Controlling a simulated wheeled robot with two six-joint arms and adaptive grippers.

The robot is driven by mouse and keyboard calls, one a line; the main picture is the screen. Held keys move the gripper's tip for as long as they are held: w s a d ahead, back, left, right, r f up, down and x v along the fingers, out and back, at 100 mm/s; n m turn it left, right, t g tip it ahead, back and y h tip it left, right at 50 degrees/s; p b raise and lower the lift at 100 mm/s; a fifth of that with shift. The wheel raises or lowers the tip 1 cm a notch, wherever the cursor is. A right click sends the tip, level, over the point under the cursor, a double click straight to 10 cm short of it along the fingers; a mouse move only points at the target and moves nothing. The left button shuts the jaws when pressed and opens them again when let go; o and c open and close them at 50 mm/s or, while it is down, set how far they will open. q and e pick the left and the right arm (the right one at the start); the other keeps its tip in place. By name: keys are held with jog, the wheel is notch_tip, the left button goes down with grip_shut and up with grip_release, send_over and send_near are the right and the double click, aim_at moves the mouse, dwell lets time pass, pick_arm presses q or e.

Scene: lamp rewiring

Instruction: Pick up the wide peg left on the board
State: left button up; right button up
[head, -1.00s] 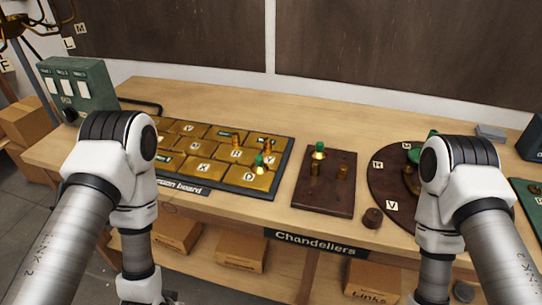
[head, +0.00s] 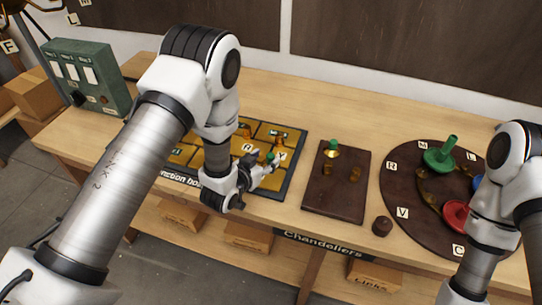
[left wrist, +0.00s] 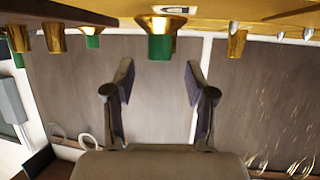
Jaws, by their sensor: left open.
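The junction board (head: 297,158) has gold plates in a dark frame. A peg with a green top and flared brass base (head: 270,157) stands on its right part. My left gripper (head: 262,170) is right beside this peg, partly covering the board. In the left wrist view, the green end of the peg (left wrist: 160,47) lies in line with the gap between my open left fingers (left wrist: 158,70), just beyond their tips. Nothing is between the fingers. Brass pegs (head: 246,131) stand further back on the board. My right gripper is outside the picture.
Right of the board, a dark Chandeliers plate (head: 347,200) holds a green-topped peg (head: 331,149) and brass pegs. A small dark knob (head: 382,226) sits beside it. A round dark board (head: 400,180) with green and red parts lies further right. A green box (head: 88,78) stands at left.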

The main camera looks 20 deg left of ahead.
aim_at(271, 154)
pick_arm(q)
jog(key=x, duration=0.5)
jog(key=shift+s+d+f+p, duration=0.1)
jog(key=shift+f+p, duration=0.05)
jog(key=shift+p, duration=0.2)
jog(key=shift+s, duration=0.1)
jog(key=shift+c, duration=0.3)
jog(key=shift+s+r, duration=0.3)
jog(key=shift+s, duration=0.05)
grip_shut()
jog(key=shift+w+f, duration=0.1)
jog(key=shift+w, duration=0.05)
